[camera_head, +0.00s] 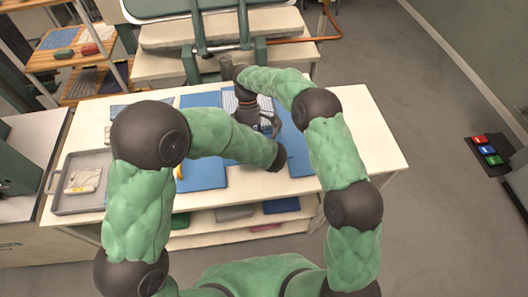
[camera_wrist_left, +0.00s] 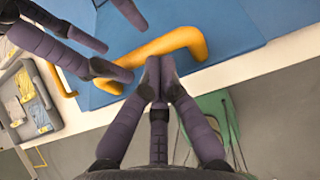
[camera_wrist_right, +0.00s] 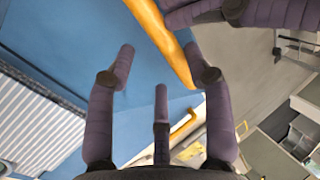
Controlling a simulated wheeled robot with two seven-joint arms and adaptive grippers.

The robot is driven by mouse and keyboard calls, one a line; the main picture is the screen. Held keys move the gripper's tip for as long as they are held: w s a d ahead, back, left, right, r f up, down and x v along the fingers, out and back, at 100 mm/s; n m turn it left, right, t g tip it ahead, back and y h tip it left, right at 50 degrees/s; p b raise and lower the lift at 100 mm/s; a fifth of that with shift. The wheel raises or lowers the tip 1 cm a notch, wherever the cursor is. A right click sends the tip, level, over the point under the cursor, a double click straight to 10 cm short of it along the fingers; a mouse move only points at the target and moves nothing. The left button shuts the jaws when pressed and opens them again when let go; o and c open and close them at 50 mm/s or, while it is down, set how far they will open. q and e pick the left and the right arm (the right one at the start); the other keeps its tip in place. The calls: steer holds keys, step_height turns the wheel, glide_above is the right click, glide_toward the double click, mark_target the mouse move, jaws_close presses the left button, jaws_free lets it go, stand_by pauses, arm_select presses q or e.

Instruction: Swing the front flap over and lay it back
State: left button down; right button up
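A blue folding board (camera_head: 205,174) lies on the white table, with a striped garment (camera_head: 232,103) between its panels. The garment also shows in the right wrist view (camera_wrist_right: 38,122). In the left wrist view a blue panel (camera_wrist_left: 228,24) carries a thick yellow handle (camera_wrist_left: 180,42); I take it for the front flap. My left gripper (camera_wrist_left: 159,66) has its fingertips together right at the handle; no grip around it is clear. My right gripper (camera_wrist_right: 160,58) is open, its fingers spread above the blue panel, one fingertip beside the yellow handle (camera_wrist_right: 158,38). My arms hide much of the board.
A grey tray (camera_head: 58,206) with a light packet stands on the table's left. A lower shelf (camera_head: 190,242) holds folded items. A wooden rack (camera_head: 70,62) stands at the back left. The table's right end (camera_head: 372,135) is clear. My two hands are close together.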

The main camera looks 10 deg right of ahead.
steer(key=v, duration=1.2)
steer(key=s+d+f+m+t+y, duration=0.1)
steer(key=s+d+f+m+y, duration=0.1)
steer(key=s+d+f+m, duration=0.6)
steer(key=s+d+f+m+t+y, duration=0.15)
steer(key=d+f+m, duration=0.45)
steer(key=f, duration=0.6)
steer(key=s+a+f+m, duration=0.1)
steer(key=s, duration=0.2)
steer(key=s+a+f+g, duration=0.1)
steer(key=s+f, duration=0.1)
steer(key=s, duration=0.1)
steer(key=s+a+f+m+g, duration=0.1)
steer(key=s, duration=0.2)
steer(key=shift+s+f+m+g, duration=0.1)
steer(key=shift+f+m+g, duration=0.15)
steer(key=shift+m, duration=0.05)
steer(key=s+a+f+m+t, duration=0.2)
steer(key=s+a+f, duration=0.1)
steer(key=s, duration=0.3)
steer(key=s+a+f+m+t, duration=0.1)
steer(key=s+a+f+t, duration=0.2)
steer(key=s, duration=0.4)
steer(key=shift+f+m, duration=0.35)
steer(key=shift+m, duration=0.05)
